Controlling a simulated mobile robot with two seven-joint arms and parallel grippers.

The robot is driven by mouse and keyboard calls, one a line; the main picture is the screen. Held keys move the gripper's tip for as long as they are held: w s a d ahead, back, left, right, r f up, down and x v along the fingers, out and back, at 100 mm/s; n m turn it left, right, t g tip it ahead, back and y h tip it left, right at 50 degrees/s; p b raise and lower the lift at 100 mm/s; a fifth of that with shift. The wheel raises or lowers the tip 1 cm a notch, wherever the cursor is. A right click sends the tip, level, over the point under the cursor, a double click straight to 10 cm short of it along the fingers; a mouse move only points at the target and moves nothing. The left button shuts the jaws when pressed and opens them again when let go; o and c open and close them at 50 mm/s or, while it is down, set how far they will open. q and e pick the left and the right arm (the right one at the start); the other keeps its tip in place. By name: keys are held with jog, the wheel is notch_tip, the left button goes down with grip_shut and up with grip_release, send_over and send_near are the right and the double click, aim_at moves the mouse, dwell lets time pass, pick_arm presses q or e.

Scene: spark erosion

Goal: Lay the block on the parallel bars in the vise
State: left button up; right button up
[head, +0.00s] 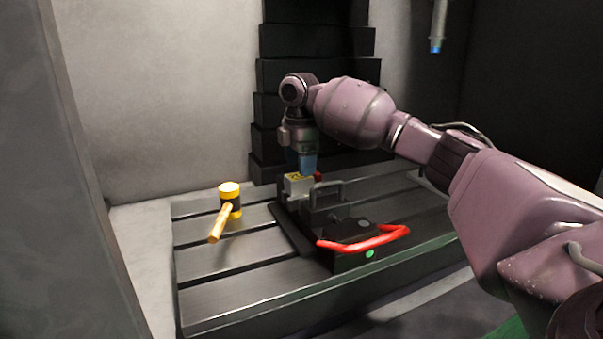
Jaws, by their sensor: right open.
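The vise (345,232) stands on the slotted metal table, with a dark body and a red handle (365,243) at its front. A small pale block with yellow marking (295,185) sits at the vise's far left end, between or on its jaws; I cannot tell which. The parallel bars cannot be made out. My right gripper (306,172) points down right over the block, its bluish fingers open. The fingertips are close to the block's top, and I cannot tell whether they touch it. My left gripper is not in view.
A mallet with a yellow-and-black head (230,200) lies on the slotted table (235,302) left of the vise. A dark stepped cover (315,75) rises behind. A nozzle with a blue tip (436,44) hangs at the upper right. The table's front left is clear.

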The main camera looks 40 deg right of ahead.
notch_tip(320, 180, up, 8)
jog(key=p, duration=0.1)
jog(key=shift+f, duration=0.1)
dwell(0.7)
